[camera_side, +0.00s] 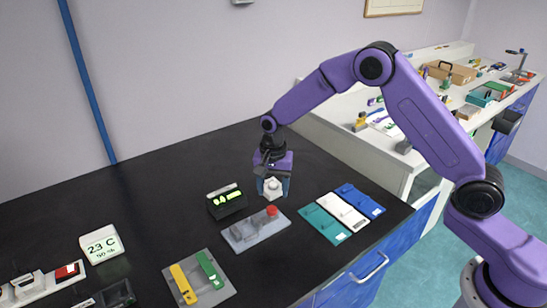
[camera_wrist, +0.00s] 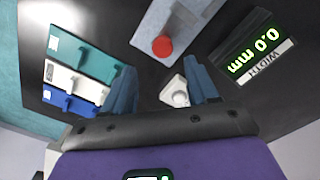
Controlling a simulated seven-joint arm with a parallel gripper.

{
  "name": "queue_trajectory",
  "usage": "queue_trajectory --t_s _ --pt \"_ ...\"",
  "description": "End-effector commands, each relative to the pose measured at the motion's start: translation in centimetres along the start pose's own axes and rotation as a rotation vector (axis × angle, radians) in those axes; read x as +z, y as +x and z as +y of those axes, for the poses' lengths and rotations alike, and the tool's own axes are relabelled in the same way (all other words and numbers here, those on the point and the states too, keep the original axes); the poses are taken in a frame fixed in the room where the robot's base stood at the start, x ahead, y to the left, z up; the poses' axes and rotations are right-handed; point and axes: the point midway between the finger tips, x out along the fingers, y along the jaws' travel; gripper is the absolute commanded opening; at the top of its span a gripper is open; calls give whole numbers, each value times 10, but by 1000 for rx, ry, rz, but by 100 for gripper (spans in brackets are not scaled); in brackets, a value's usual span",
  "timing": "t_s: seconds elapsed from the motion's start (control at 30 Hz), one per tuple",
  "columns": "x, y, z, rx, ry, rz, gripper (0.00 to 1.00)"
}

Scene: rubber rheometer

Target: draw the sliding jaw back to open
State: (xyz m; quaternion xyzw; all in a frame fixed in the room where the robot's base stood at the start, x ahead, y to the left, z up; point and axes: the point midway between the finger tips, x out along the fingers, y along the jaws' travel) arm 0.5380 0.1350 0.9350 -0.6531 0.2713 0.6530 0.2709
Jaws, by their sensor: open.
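A grey fixture (camera_side: 252,233) with a red knob (camera_side: 272,210) lies on the black bench in front of my gripper. The fixture (camera_wrist: 172,22) and its red knob (camera_wrist: 162,46) also show at the top of the wrist view. My gripper (camera_side: 273,182) points down, low over the bench, behind the fixture. In the wrist view its blue fingers (camera_wrist: 160,75) stand apart. A pale block with a round knob (camera_wrist: 175,92) shows between them, nearer the right finger; I cannot tell whether they touch it. I cannot tell which part is the sliding jaw.
A display (camera_wrist: 252,46) labelled WIDTH reads 0.0 mm; it stands left of my gripper in the side view (camera_side: 227,200). Teal, white and blue plates (camera_side: 342,212) lie to the right. A grey tray with yellow and green bars (camera_side: 200,278) and a 23 C display (camera_side: 102,244) stand front left.

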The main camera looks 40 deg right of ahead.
Motion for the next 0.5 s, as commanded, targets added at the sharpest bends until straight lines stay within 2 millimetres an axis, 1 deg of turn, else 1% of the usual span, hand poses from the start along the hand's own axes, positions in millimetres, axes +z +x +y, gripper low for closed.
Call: queue_trajectory --t_s 0.03,0.3,0.4,0.5 --pt "0 -13 -1 -5 0 2 58" --pt "-1 -68 0 -3 -1 2 58" --pt "-1 -84 0 -2 0 2 58" --pt "-1 -95 0 0 -1 1 58"
